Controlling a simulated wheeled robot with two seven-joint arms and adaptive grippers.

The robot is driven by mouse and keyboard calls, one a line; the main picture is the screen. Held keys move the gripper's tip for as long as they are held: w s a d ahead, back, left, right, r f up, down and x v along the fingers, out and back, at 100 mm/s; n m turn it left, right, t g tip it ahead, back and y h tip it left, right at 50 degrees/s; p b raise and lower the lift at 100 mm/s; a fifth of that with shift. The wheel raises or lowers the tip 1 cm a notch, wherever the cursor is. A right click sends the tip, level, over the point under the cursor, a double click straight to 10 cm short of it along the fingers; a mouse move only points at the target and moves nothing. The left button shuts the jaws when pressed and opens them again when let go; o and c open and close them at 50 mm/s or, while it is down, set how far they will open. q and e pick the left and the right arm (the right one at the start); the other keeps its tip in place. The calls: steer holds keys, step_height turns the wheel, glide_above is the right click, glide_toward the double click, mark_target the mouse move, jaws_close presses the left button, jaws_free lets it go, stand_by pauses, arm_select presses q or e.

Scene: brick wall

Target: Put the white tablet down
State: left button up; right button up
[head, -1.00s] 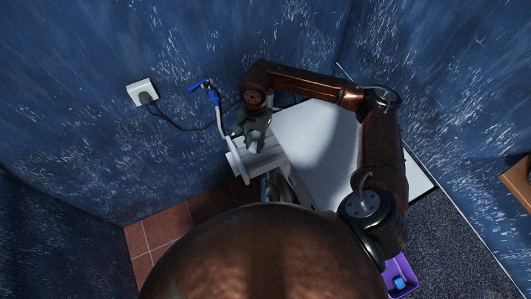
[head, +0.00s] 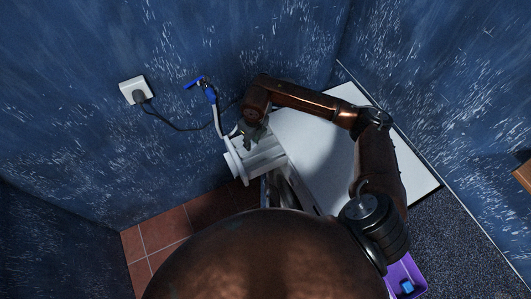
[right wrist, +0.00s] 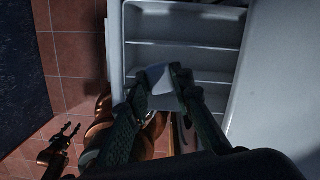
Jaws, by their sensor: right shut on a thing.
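The white tablet (right wrist: 160,80) is a small pale block between the two dark fingers of my right gripper (right wrist: 161,84) in the right wrist view. The gripper is shut on it. Behind it in that view is a white shelved unit (right wrist: 180,27) with several ledges; I cannot tell whether the tablet touches one. In the head view my right gripper (head: 252,131) is at the upper edge of this white unit (head: 256,160), and the tablet cannot be made out. My left gripper (right wrist: 70,132) shows small at the lower left of the right wrist view, fingers apart and empty.
A broad white surface (head: 312,150) lies right of the shelved unit. A pale pipe with a blue handle (head: 209,92) and a wall socket (head: 133,90) with a black cable are at the left. A purple bin (head: 411,270) is at the lower right. Red tiles (head: 160,232) are clear.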

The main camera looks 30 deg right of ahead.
mark_target(253, 154)
steer(key=m, duration=0.1)
steer(key=f+m, duration=0.2)
steer(key=shift+w+d+m, duration=0.25)
steer(key=shift+w+m, duration=0.05)
steer(key=shift+w, duration=0.1)
step_height(253, 154, down, 10)
steer(key=shift+r+b, duration=0.1)
steer(key=shift+b, duration=0.35)
steer(key=o, duration=0.9)
steer(key=r, duration=0.4)
steer(key=s+r, duration=0.1)
steer(key=r, duration=0.7)
steer(key=shift+s+p, duration=0.25)
steer(key=shift+p, duration=0.1)
steer(key=shift+c, duration=0.3)
